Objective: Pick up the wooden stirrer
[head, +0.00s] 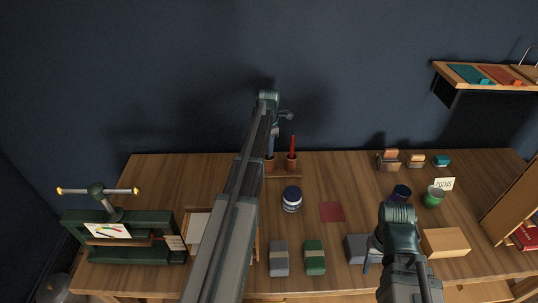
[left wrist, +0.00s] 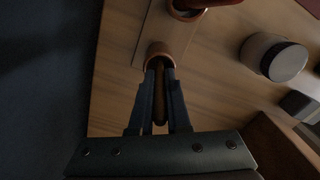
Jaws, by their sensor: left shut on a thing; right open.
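In the left wrist view my left gripper (left wrist: 161,78) is shut on the wooden stirrer (left wrist: 160,97), a thin brown stick between its two fingers. The stirrer's far end points at a copper-brown cup (left wrist: 160,50); whether it is still inside the cup I cannot tell. In the head view my left arm reaches over the desk, and the gripper (head: 270,148) points down at the same cup (head: 269,165). The arm hides most of the stirrer there. My right gripper (head: 398,250) is open at the lower right, above the desk; its fingers are partly hidden.
A second cup (head: 291,162) with red sticks stands close to the right. Grey (head: 279,258) and green (head: 315,257) blocks stand in front. A green press (head: 120,240) is at left.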

